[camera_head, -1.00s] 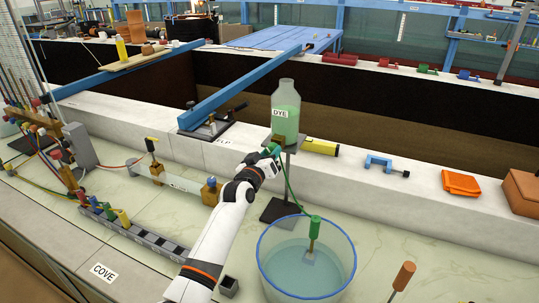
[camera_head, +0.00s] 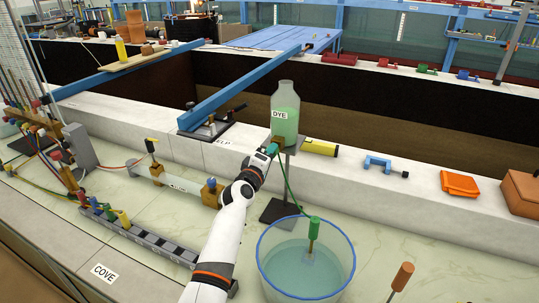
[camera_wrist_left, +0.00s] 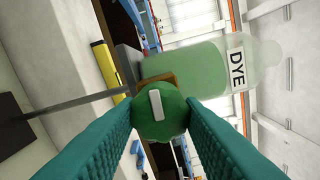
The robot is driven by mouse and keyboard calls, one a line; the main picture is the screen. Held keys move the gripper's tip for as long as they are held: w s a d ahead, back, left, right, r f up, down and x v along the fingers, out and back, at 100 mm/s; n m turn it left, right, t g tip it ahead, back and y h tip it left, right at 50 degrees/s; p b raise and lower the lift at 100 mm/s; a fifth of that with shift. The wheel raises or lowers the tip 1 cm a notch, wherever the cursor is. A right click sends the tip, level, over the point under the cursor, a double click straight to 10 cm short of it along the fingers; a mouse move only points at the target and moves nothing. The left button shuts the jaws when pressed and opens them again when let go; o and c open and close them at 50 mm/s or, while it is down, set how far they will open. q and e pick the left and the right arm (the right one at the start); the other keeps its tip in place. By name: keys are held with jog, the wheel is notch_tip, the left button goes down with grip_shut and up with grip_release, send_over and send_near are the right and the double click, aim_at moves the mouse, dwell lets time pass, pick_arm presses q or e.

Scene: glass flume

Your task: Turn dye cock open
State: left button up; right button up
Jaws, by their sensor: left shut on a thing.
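The dye bottle (camera_head: 285,120) holds green liquid and stands on a stand at the middle in the head view; it lies sideways in the left wrist view (camera_wrist_left: 200,68). The dye cock is a round green knob with a pale bar mark (camera_wrist_left: 155,104), in front of a brown block below the bottle. My left gripper (camera_wrist_left: 160,118) is shut on the dye cock, with a teal finger on each side of it. In the head view my left gripper (camera_head: 268,152) hides most of the knob. My right gripper is not in view.
A glass bowl of water (camera_head: 275,262) stands below, with a green-handled tool (camera_head: 314,228) in it and a green tube leading down. A yellow cylinder (camera_head: 320,147) and blue clamp (camera_head: 385,164) lie on the ledge to the right.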

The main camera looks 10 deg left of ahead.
pick_arm(q)
jog(key=shift+n, duration=0.5)
jog(key=o, duration=1)
jog(key=s+p, duration=0.2)
jog(key=s, duration=0.2)
jog(key=s+a+p, duration=0.1)
jog(key=s+p, duration=0.1)
jog(key=s, duration=0.2)
jog(key=s+a+p, duration=0.1)
jog(key=s, duration=0.2)
jog(key=shift+s+a+p, duration=0.15)
jog(key=shift+s+p, duration=0.25)
jog(key=shift+f, duration=0.1)
